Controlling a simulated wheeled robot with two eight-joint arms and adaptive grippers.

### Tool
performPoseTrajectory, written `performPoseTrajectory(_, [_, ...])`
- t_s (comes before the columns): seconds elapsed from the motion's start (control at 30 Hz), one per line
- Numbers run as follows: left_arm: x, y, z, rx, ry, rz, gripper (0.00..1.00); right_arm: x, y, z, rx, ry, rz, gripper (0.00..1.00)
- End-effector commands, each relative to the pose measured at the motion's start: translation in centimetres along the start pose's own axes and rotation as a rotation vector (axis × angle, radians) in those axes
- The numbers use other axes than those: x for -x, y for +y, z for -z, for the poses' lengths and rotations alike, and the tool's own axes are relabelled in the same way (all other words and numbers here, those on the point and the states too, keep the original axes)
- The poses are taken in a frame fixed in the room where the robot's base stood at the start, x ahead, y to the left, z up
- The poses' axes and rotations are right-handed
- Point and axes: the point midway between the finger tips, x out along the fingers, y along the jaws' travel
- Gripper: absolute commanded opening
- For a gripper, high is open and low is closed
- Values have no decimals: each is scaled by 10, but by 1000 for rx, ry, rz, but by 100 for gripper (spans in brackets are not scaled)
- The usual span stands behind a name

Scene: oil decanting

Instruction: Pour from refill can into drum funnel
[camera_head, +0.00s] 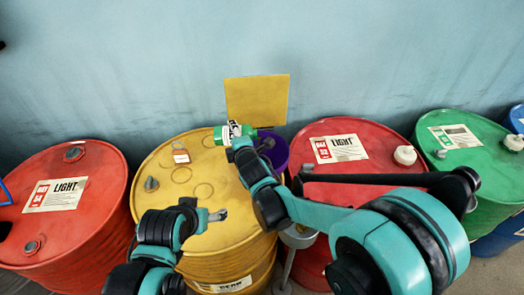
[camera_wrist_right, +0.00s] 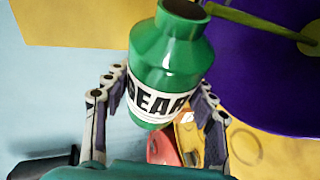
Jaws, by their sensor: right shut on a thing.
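The green refill can (camera_head: 219,136) has a white label and lies tipped about sideways above the yellow drum (camera_head: 160,205). Its neck points toward the purple funnel (camera_head: 278,152) at the drum's right rear. In the right wrist view, the can (camera_wrist_right: 168,58) shows a dark open mouth, with the purple funnel (camera_wrist_right: 250,65) beside it. My right gripper (camera_wrist_right: 160,108) is shut around the can's labelled body; in the head view, its arm hides part of the funnel. No liquid stream is visible. My left gripper (camera_head: 215,216) is over the yellow drum's front, apart from the can; its jaw state is unclear.
Red drums stand left (camera_head: 105,205) and right (camera_head: 385,158) of the yellow drum, with a green drum (camera_head: 480,160) farther right. A yellow panel (camera_head: 257,100) stands behind the funnel. A small tag (camera_head: 181,154) is on the yellow drum's top.

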Motion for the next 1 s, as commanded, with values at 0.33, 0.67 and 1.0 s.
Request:
performPoseTrajectory(0.33, [-3, 0, -2, 0, 0, 0, 80, -2, 0, 2, -25, 9, -11, 14])
performPoseTrajectory(0.67, [-6, 0, -4, 0, 0, 0, 80, -4, 0, 4, -50, 17, -22, 14])
performPoseTrajectory(1.0, [-8, 0, -5, 0, 0, 0, 80, -5, 0, 6, -77, 25, -32, 14])
